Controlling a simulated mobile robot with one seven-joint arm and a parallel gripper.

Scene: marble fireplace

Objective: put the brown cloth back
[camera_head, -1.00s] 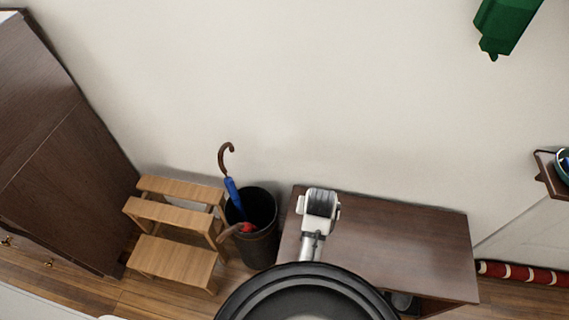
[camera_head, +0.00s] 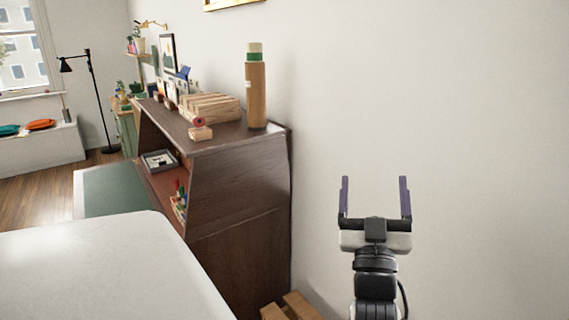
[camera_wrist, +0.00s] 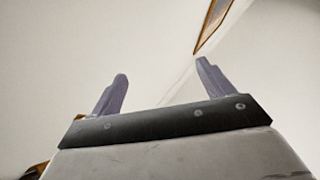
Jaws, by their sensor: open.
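No brown cloth shows in the head view or the wrist view. My gripper (camera_head: 376,200) is at the lower right of the head view, raised in front of the bare wall, its two purple fingers pointing up. In the wrist view my gripper (camera_wrist: 161,92) has its fingers wide apart with nothing between them. It is open and touches nothing that I can see.
A dark wooden desk cabinet (camera_head: 240,180) stands left of my gripper, with a tall brown cylinder (camera_head: 256,95) and wooden blocks (camera_head: 212,107) on top. A white surface (camera_head: 100,265) fills the lower left. A wooden step stool (camera_head: 290,308) stands below. Bare wall lies right.

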